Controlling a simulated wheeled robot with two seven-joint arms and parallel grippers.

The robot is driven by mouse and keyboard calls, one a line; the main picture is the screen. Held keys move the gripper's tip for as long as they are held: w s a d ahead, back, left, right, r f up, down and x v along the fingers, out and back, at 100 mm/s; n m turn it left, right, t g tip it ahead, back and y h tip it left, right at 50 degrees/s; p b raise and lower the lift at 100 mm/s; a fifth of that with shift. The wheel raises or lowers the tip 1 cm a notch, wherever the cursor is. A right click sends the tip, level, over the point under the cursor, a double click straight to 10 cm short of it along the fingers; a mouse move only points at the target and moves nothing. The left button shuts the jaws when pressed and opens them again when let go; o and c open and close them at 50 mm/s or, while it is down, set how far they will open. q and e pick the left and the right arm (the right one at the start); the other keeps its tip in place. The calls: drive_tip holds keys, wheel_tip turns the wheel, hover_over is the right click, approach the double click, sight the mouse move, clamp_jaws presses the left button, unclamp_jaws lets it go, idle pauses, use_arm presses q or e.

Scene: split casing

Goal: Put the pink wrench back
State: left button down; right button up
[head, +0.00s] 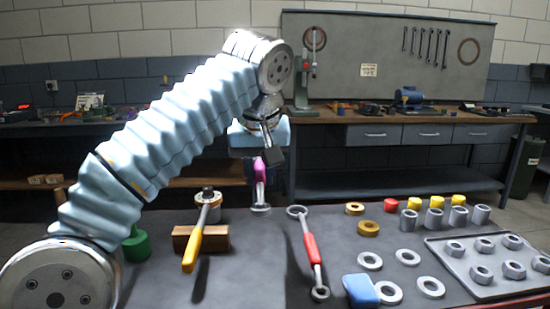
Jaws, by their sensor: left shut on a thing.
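The pink wrench (260,171) hangs upright from my left gripper (271,157), which is shut on it. The wrench's pink handle shows below and beside the dark fingers. Its grey ring end (261,209) points down, at or just above the table; I cannot tell if it touches. The upper end is hidden by the gripper. A red-handled wrench (310,249) lies on the table to the right of it. My right gripper is not in view.
A yellow-handled tool (193,246) rests on a wooden block (216,238) at the left, near a green object (137,245). Rings, cylinders, a blue block (361,291) and a tray (462,287) of nuts fill the right. Bare table (250,275) lies in front of the wrench.

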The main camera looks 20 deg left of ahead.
use_arm(q)
drive_tip(key=shift+w+f, duration=0.1)
drive_tip(key=shift+w, duration=0.1)
drive_tip(key=shift+f, duration=0.2)
wheel_tip(320, 180, down, 13)
drive_tip(key=b, duration=0.4)
drive_tip(key=shift+r+b, duration=0.2)
drive_tip(key=shift+b, duration=0.2)
drive_tip(key=shift+f+b, duration=0.65)
drive_tip(key=shift+f, duration=0.45)
drive_tip(key=c, duration=0.8)
unclamp_jaws()
drive_tip(key=shift+c, duration=0.2)
